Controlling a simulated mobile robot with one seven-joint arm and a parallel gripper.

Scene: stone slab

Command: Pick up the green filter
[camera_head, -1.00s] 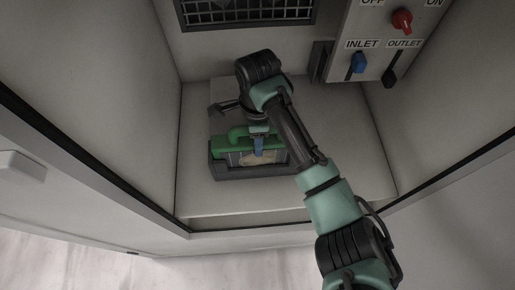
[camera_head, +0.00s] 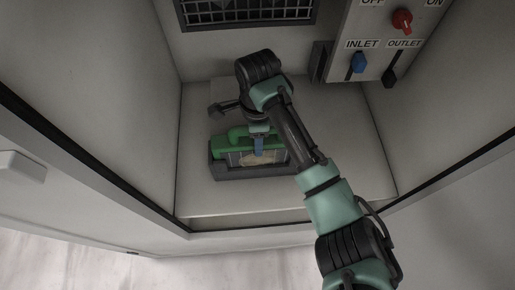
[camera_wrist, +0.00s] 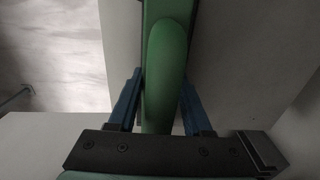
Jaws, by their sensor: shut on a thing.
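The green filter (camera_head: 228,144) sits in a dark grey tray or holder (camera_head: 232,175) on the pale slab, with a lighter panel on its front side. My gripper (camera_head: 258,145) is over the filter, its blue fingers at the green handle. In the wrist view the green handle (camera_wrist: 165,75) runs up the middle between the two blue fingers of my gripper (camera_wrist: 158,105), which are closed on it. The right end of the filter is partly hidden behind my arm in the head view.
The slab (camera_head: 330,130) is enclosed by pale walls at left and right. A dark grille (camera_head: 245,12) is at the back.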

